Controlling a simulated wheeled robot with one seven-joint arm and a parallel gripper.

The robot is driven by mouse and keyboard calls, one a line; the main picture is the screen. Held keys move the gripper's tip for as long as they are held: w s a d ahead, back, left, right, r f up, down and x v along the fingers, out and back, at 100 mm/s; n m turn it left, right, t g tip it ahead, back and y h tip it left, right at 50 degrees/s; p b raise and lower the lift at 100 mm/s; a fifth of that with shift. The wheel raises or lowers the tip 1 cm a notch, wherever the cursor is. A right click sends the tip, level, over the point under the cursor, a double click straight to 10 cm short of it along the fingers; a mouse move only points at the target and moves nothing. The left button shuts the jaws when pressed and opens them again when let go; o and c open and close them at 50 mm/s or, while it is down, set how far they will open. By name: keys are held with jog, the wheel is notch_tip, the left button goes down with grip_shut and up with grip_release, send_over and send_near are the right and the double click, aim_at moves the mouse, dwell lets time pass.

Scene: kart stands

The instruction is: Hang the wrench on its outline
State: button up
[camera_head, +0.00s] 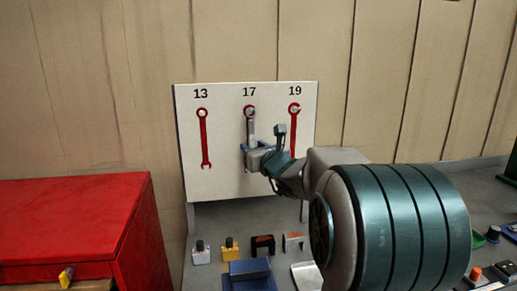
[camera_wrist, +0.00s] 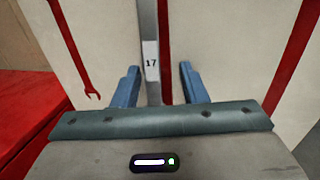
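The grey wrench (camera_head: 251,130) is upright against the white board (camera_head: 225,172), over the red outline marked 17, with its top end at that outline's ring. In the wrist view its shaft (camera_wrist: 149,25) carries a label reading 17, and a red strip of the outline shows just to its right. My gripper (camera_wrist: 159,67) is open, with one blue finger on each side of the shaft and a gap to each. It also shows in the head view (camera_head: 263,141), in front of the wrench's lower part, which it hides. I cannot tell whether the ring is seated on a peg.
Empty red outlines 13 (camera_head: 204,140) and 19 (camera_head: 293,125) flank the wrench. A red cabinet (camera_head: 75,215) stands at the left. Small switch-like boxes, including a yellow one (camera_head: 229,250), and a blue block (camera_head: 249,270) sit on the grey bench below the board.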

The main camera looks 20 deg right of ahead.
jog(key=s+b, duration=0.1)
jog(key=s, duration=1.2)
jog(key=s+a+f+n+g+y+p, duration=0.1)
jog(key=s+a+f+n+g+y, duration=0.3)
jog(key=a+n, duration=0.45)
jog(key=s+a+f+n+g+y, duration=0.1)
jog(key=s+a+f+n+g, duration=0.35)
jog(key=a+f+n, duration=0.35)
jog(key=shift+s+d+f+n+g+h+p, duration=0.35)
jog(key=shift+s+d+f+n+g+h, duration=0.6)
jog(key=shift+s+n, duration=1.65)
jog(key=shift+s+d+f+n+g+h+p, duration=0.4)
jog(key=shift+s+f+n+g+h, duration=0.85)
jog(key=shift+n, duration=2.4)
jog(key=shift+s+d+f+n+g+h+p, duration=0.25)
jog(key=shift+s+d+f+n+g+h, duration=0.8)
jog(key=shift+s+n, duration=1.65)
